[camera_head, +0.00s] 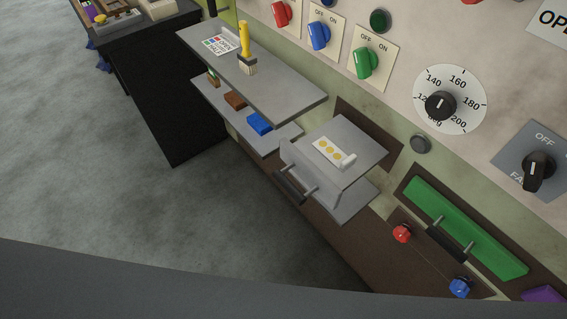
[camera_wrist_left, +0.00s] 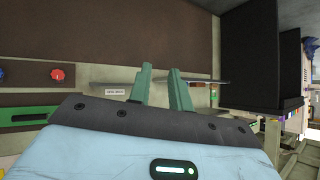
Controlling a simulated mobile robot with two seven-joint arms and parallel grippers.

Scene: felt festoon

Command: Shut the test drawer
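A grey drawer (camera_head: 299,166), which I take to be the test drawer, stands pulled out from the wall panel in the head view. Its front has a dark bar handle (camera_head: 289,187), and a dark opening shows behind it. My right gripper is in neither view.
Grey shelves (camera_head: 262,82) with a yellow-handled tool (camera_head: 245,40) and small blocks are left of the drawer. Switches and a dial (camera_head: 450,99) are above. Open floor lies left.

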